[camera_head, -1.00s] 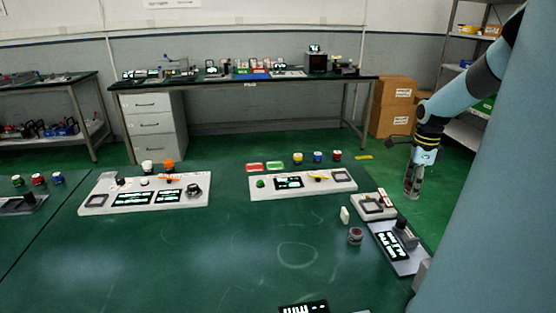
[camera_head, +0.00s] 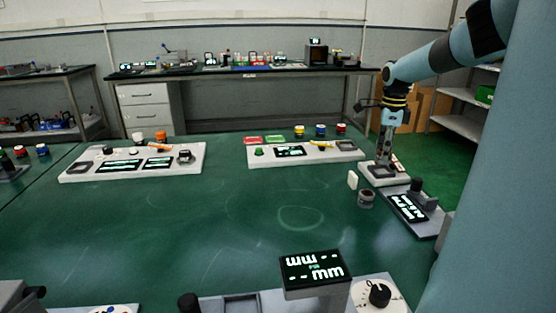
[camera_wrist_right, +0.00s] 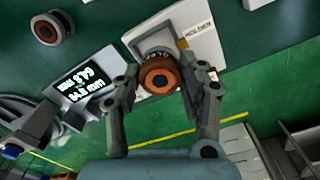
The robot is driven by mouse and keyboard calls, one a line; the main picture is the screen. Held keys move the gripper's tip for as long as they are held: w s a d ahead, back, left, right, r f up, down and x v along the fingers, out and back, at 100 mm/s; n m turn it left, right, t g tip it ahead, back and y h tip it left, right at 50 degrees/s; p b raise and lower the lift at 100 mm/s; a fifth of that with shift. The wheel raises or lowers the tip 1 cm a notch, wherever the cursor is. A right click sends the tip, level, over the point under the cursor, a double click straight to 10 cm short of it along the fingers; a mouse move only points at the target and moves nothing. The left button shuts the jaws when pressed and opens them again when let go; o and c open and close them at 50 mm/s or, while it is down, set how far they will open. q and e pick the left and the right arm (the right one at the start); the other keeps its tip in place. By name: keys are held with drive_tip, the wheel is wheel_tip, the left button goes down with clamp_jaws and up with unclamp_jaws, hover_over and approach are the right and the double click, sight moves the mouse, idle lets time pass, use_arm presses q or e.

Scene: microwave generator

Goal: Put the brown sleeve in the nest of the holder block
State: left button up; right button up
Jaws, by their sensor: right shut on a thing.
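The brown sleeve (camera_wrist_right: 158,76) shows as a brown ring with a dark centre in the right wrist view, between the fingers of my right gripper (camera_wrist_right: 160,84). The gripper is shut on it. The white holder block (camera_wrist_right: 201,36), with the label HOLDER, is right behind the sleeve in that view. The sleeve covers part of its dark nest area, and I cannot tell whether they touch. In the head view my right gripper (camera_head: 384,162) points down over the holder block (camera_head: 371,181) at the table's right side. My left gripper is not in view.
A display device (camera_head: 409,207) stands close beside the holder block, and a small round part (camera_head: 366,198) and a white piece (camera_head: 352,180) lie to its left. Panels (camera_head: 306,152) stand at the back. The table middle is clear. A screen (camera_head: 315,271) is in front.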

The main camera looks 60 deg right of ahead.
wheel_tip(320, 180, down, 4)
drive_tip(key=b, duration=0.3)
drive_tip(key=shift+r, duration=0.1)
clamp_jaws()
drive_tip(key=o, duration=1.3)
unclamp_jaws()
wheel_tip(320, 180, up, 12)
drive_tip(key=p, duration=1)
drive_tip(key=shift+p, duration=0.35)
